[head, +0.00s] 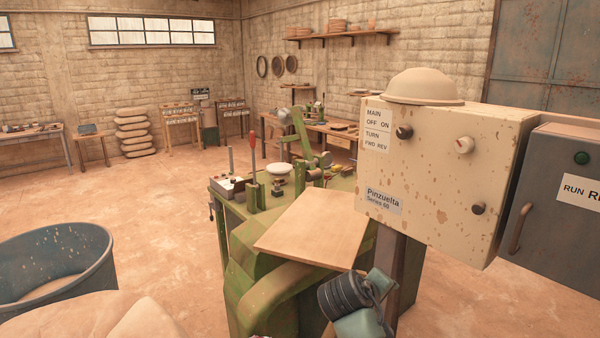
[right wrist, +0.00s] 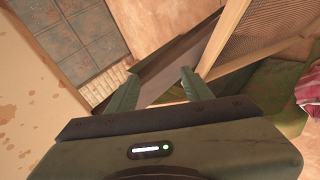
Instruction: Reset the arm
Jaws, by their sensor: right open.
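My right gripper (right wrist: 158,76) is open in the right wrist view, with two green fingers apart and nothing held between them. A dark post (right wrist: 172,58) runs diagonally behind the fingers; I cannot tell whether they touch it. In the head view, a dark and grey-green part of my right arm shows at the bottom, in front of the post (head: 401,262) under the control box; its fingertips cannot be made out there. A green machine (head: 238,262) stands in the middle, with a raised green arm (head: 301,134) and a red-handled lever (head: 253,158). My left gripper is out of view.
A cream control box (head: 440,165) with knobs and a domed cap (head: 424,87) stands close on the right, beside a grey box (head: 560,220). A tan board (head: 315,228) lies on the machine. A blue-grey tub (head: 95,262) is at lower left.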

